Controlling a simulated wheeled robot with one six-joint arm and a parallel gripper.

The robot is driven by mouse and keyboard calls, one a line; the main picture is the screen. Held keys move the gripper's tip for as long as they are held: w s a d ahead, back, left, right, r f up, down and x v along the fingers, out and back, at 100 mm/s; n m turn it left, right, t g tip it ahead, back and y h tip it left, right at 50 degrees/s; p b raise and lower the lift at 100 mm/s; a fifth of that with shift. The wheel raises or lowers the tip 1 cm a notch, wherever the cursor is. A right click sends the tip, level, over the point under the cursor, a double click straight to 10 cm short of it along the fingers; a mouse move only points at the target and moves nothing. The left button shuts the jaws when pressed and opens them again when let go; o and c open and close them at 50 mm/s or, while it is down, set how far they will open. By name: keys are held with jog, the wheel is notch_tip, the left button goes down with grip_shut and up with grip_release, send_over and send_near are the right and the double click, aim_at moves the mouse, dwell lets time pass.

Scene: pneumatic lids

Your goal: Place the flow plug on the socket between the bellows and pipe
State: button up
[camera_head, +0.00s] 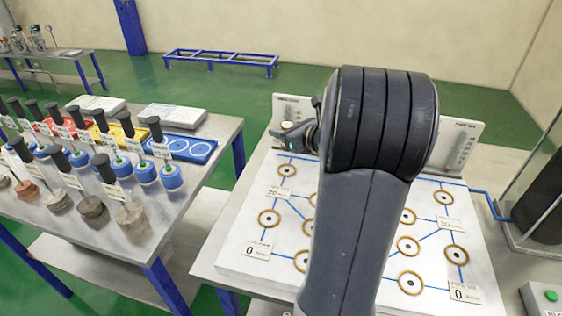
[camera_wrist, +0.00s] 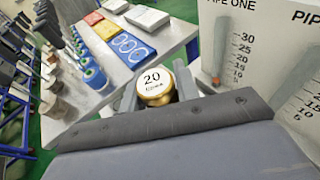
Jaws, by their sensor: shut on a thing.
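My gripper (camera_wrist: 157,90) is shut on the flow plug (camera_wrist: 155,82), a brass-rimmed disc with a white top marked 20. In the head view my gripper (camera_head: 290,136) is by the back left of the white board (camera_head: 236,262), largely hidden by my dark arm. The board carries several brass ring sockets (camera_head: 269,218) joined by blue lines. My arm covers its middle, so some sockets are hidden. The pipe gauge marked PIPE ONE (camera_wrist: 238,45) stands close to the plug in the wrist view. A dark ribbed cylinder, possibly the bellows (camera_head: 546,212), stands at the right.
A metal table (camera_head: 195,195) at left holds several black-handled tools and blue, yellow and red trays (camera_head: 186,147). A second gauge panel (camera_head: 462,148) stands at the board's back right. A box with a green button (camera_head: 548,298) is at the lower right.

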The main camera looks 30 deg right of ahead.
notch_tip(320, 180, down, 8)
jog(key=shift+r+b, duration=0.1)
jog(key=shift+b, duration=0.25)
jog(key=shift+f, duration=0.2)
jog(key=o, duration=1.1)
jog(key=shift+r, duration=0.2)
jog(key=v, duration=1.2)
jog(key=shift+a, duration=0.1)
